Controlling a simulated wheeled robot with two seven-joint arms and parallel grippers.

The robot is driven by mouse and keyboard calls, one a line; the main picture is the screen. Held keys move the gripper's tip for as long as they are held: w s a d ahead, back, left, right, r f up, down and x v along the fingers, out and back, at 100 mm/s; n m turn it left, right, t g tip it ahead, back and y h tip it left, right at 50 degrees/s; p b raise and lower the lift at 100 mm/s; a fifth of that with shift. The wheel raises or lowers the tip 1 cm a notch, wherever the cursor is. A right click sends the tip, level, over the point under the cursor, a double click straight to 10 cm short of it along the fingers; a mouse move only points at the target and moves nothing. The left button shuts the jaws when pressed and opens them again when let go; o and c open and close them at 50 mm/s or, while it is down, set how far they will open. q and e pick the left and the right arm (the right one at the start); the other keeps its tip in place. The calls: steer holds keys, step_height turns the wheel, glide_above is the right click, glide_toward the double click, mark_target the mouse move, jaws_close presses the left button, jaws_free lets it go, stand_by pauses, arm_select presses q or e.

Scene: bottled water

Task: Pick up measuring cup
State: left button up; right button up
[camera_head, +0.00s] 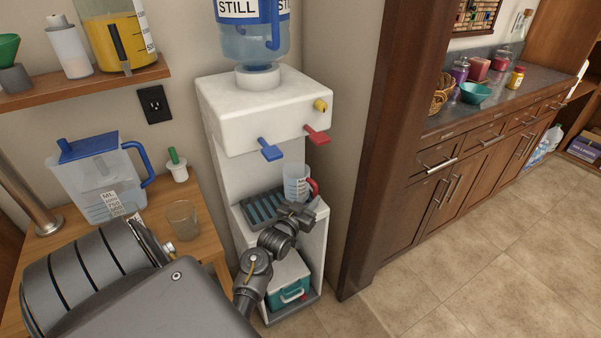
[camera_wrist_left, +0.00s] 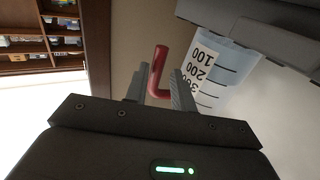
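The measuring cup (camera_head: 295,184) is clear, with a red handle, and stands on the drip tray (camera_head: 264,207) of the water dispenser. In the left wrist view the cup (camera_wrist_left: 208,75) shows its black scale, and its red handle (camera_wrist_left: 158,68) lies between my two fingers. My left gripper (camera_head: 311,207) is at the front right of the cup, at handle height. Its fingers stand apart on either side of the handle, with a visible gap, so it looks open. My right gripper is not in view.
The white water dispenser (camera_head: 240,125) has a blue tap (camera_head: 270,150) and a red tap (camera_head: 317,135) above the cup. A side table holds a blue-lidded pitcher (camera_head: 95,178) and a glass (camera_head: 183,220). A dark wooden post (camera_head: 395,130) stands to the right. Floor is free beyond it.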

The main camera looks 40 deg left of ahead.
mark_target(314, 195)
arm_select(q)
steer(key=shift+p+x, duration=0.45)
steer(key=shift+x, duration=2.15)
steer(key=shift+d+r, duration=0.15)
steer(key=shift+d, duration=0.05)
steer(key=shift+c, duration=0.5)
jaws_close()
